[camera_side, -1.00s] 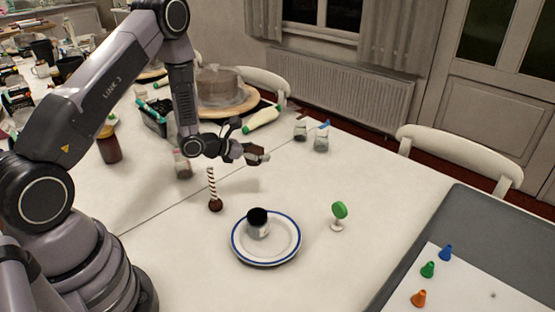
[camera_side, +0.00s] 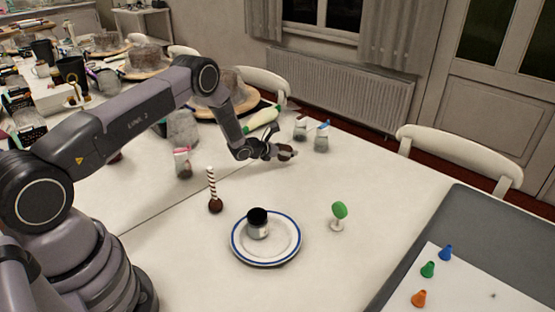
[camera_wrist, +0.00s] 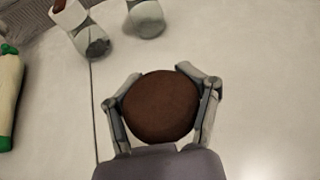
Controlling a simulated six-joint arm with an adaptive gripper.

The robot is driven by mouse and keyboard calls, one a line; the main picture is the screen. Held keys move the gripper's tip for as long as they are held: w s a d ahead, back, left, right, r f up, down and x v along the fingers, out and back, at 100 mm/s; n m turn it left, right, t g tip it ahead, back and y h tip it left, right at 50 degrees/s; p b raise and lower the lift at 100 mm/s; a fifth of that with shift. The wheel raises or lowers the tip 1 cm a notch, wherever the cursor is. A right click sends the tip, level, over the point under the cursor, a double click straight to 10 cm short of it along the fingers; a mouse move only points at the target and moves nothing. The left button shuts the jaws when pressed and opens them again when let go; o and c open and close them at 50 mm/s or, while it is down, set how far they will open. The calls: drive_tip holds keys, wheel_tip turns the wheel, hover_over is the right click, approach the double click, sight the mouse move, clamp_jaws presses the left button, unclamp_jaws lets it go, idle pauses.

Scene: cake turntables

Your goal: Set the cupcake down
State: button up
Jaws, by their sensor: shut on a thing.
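The cupcake has a round brown top (camera_wrist: 160,106) and sits between the two fingers of my gripper (camera_wrist: 163,104) in the wrist view. My gripper (camera_side: 281,152) is shut on it. In the side view the cupcake (camera_side: 286,152) is small and dark at the fingertips, low over the white table (camera_side: 340,180). I cannot tell whether its base touches the table.
Two small jars (camera_side: 301,130) (camera_side: 321,140) stand close behind the gripper. A blue-rimmed plate (camera_side: 240,253) holds a black-lidded jar (camera_side: 257,224). A green-topped piece (camera_side: 339,212) and a striped stick (camera_side: 212,185) stand nearby.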

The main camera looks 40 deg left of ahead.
sight(291, 165)
drive_tip(key=shift+w+f, duration=0.25)
drive_tip(key=shift+f, duration=1.5)
drive_tip(key=shift+f, duration=0.15)
drive_tip(key=o, duration=1.3)
